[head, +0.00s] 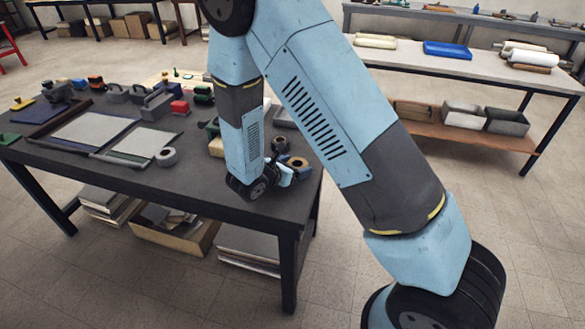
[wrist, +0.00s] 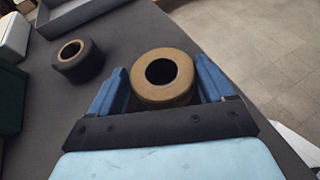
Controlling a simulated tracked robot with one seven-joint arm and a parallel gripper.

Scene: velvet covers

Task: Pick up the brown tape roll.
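The brown tape roll (wrist: 146,93) lies flat on the dark tabletop, its round hole facing up in the wrist view. In the head view the brown tape roll (head: 299,162) is near the table's right edge, beside my gripper (head: 287,176). My gripper (wrist: 166,86) has its two blue fingers spread wide, one on each side of the roll. Only slim gaps, if any, show between fingers and roll; contact cannot be told. The finger parts beside the roll's lower sides are partly hidden.
A black roll with a tan core (wrist: 88,66) stands left of the brown roll. A grey tray (wrist: 78,12) and a dark green object (wrist: 10,98) lie farther left. The dark table (head: 205,193) ends just right of the brown roll. Several tools crowd its left part.

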